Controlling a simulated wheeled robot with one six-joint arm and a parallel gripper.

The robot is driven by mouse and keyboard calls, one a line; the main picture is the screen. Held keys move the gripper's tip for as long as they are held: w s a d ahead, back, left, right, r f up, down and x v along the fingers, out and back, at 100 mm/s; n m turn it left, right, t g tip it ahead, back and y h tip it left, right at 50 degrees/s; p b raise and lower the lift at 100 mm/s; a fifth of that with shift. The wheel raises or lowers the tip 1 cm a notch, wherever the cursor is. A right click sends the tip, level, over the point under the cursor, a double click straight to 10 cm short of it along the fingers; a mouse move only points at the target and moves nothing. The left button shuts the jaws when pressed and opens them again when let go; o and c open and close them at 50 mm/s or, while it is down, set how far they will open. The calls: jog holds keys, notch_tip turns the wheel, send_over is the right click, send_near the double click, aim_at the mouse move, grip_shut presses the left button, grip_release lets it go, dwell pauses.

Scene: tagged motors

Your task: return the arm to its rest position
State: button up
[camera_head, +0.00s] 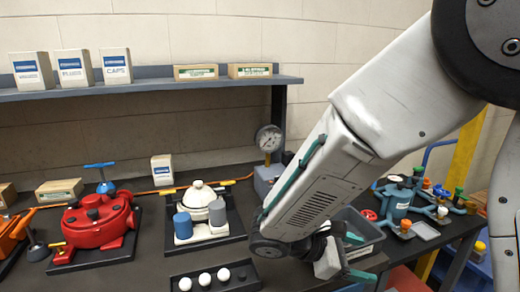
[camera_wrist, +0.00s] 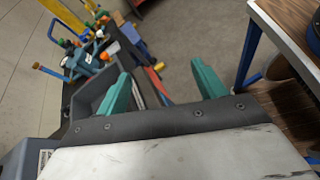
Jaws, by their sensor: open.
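My arm reaches down across the right half of the head view. My gripper (camera_head: 352,258) is at its lower end, above the right part of the dark workbench (camera_head: 150,222), partly hidden by the arm. In the wrist view its two green fingers stand wide apart with nothing between them, so my gripper (camera_wrist: 160,90) is open and empty. Beyond the fingers are the floor and a grey bin (camera_wrist: 90,98).
A blue-grey motor (camera_head: 398,202) stands at right. A shelf (camera_head: 150,88) holds boxes.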

jog(key=s+d+r+m+y, duration=0.2)
jog(key=s+r+m+y, duration=0.3)
jog(key=s+m, duration=0.3)
jog(key=s+d+r+m+y, duration=0.3)
jog(key=s+r+m+y, duration=0.1)
jog(key=s+m+y, duration=0.3)
jog(key=shift+s+d+r+m+t+y, duration=0.2)
jog(key=shift+s+r+m+t+y, duration=0.3)
jog(key=shift+s, duration=0.5)
jog(key=shift+f, duration=0.1)
